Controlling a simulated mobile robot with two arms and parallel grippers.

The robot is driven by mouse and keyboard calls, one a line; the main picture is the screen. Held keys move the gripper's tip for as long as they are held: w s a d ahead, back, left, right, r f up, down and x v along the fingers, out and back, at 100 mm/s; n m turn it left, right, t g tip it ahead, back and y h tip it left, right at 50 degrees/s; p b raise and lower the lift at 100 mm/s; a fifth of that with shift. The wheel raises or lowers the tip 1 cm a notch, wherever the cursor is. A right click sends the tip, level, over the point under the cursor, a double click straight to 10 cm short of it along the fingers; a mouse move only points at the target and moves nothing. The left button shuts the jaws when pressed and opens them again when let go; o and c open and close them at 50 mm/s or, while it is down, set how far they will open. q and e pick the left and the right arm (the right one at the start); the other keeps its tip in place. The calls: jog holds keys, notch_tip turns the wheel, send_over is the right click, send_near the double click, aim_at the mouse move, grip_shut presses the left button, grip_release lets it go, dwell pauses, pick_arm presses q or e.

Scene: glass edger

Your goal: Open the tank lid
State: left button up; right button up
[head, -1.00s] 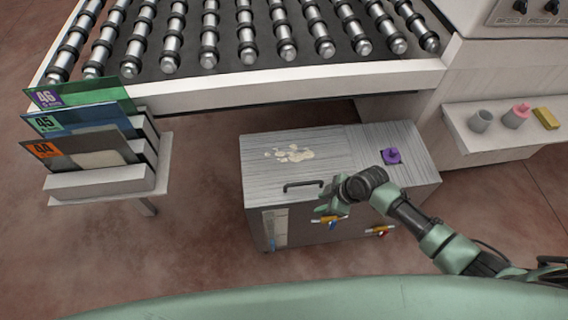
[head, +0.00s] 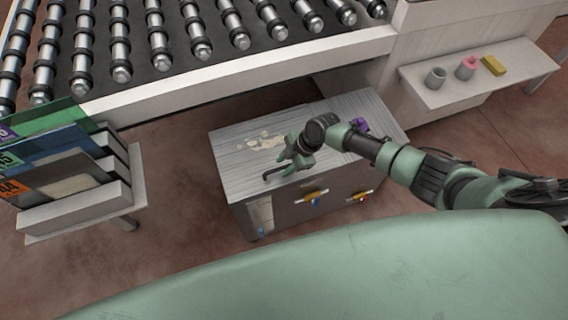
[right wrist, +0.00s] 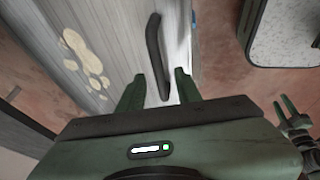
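The tank is a grey metal cabinet (head: 300,208) below the roller table. Its streaked grey lid (head: 238,171) lies flat and closed, with a pale splotch on top. A dark bar handle (head: 272,175) sits near the lid's front edge; it also shows in the right wrist view (right wrist: 155,50). My right gripper (head: 292,163) is at the handle's right part. In the right wrist view its two green fingers (right wrist: 158,88) are apart, with the handle's near end between them and gaps on both sides. A green and dark part at that view's right edge may be my left gripper; its state is unclear.
A purple knob (head: 359,125) stands on the tank's right top section, behind my right arm. Yellow-handled valves (head: 316,196) are on the front. The roller table (head: 240,75) overhangs behind. A sheet rack (head: 75,212) stands left, a shelf (head: 470,85) right.

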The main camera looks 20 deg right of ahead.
jog(key=shift+a+f, duration=0.1)
jog(key=shift+f, duration=0.1)
grip_shut()
dwell(1.4)
